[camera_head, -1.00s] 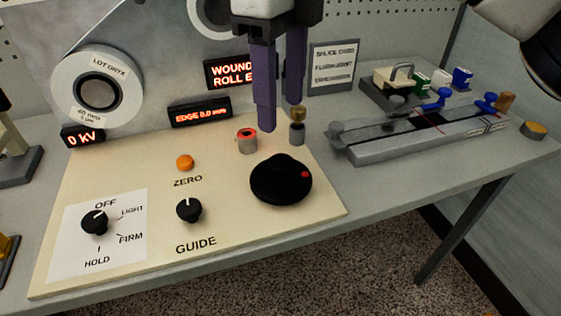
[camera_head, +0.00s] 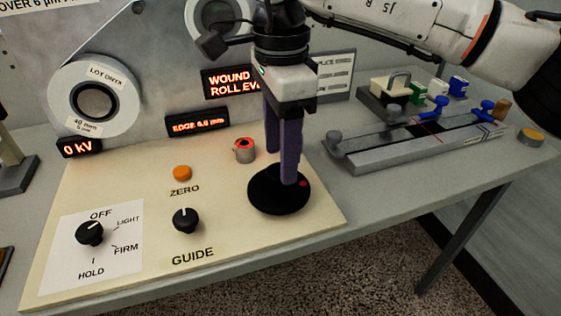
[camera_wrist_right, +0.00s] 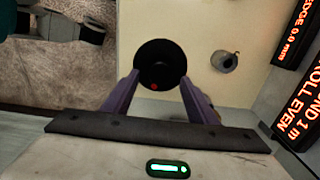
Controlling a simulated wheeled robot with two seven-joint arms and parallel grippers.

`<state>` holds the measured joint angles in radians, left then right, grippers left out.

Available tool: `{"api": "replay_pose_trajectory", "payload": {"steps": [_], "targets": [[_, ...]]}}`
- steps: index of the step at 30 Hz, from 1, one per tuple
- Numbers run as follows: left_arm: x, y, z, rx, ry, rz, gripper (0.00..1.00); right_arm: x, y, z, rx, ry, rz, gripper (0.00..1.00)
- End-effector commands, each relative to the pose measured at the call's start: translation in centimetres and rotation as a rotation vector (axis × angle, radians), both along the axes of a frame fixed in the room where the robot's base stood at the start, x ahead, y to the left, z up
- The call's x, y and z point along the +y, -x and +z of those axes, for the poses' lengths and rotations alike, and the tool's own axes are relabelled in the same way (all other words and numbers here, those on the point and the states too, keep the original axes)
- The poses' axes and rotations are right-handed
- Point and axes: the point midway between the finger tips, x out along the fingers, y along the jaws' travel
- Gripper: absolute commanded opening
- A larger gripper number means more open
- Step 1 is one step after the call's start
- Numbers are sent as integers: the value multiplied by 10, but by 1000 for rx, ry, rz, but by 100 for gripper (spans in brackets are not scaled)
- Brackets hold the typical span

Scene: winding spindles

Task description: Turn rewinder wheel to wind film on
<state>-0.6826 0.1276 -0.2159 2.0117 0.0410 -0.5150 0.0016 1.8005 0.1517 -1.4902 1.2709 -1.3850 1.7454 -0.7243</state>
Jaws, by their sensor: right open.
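The rewinder wheel is a black disc (camera_head: 272,203) with a red dot on its right side, at the right front of the cream panel. My right gripper (camera_head: 280,179) points down at it with two purple fingers, open. In the right wrist view, the wheel (camera_wrist_right: 160,62) lies between the two fingertips (camera_wrist_right: 160,80), near its edges. I cannot tell whether they touch it. The film supply reel (camera_head: 128,105) is on the upright plate at left. The wound roll (camera_head: 222,12) at the top is partly hidden by my right arm. My left gripper is out of view.
Lit displays read 0 kV and edge 0.0 mm. A splicing block (camera_head: 400,149) stands to the right.

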Motion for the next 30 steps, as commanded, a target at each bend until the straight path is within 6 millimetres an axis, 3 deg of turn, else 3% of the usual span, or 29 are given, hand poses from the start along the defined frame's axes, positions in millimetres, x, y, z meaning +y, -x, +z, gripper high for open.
{"api": "replay_pose_trajectory", "payload": {"steps": [6,15,17,23,30], "targets": [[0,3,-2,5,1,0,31,0,0,-22,1,0,-1,53],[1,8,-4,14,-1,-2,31,0,0,-25,0,0,-1,53],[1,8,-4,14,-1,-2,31,0,0,-25,0,0,-1,46],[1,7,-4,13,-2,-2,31,0,0,-25,0,0,-1,12],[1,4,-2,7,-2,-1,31,0,0,-24,1,0,-17,12]]}}
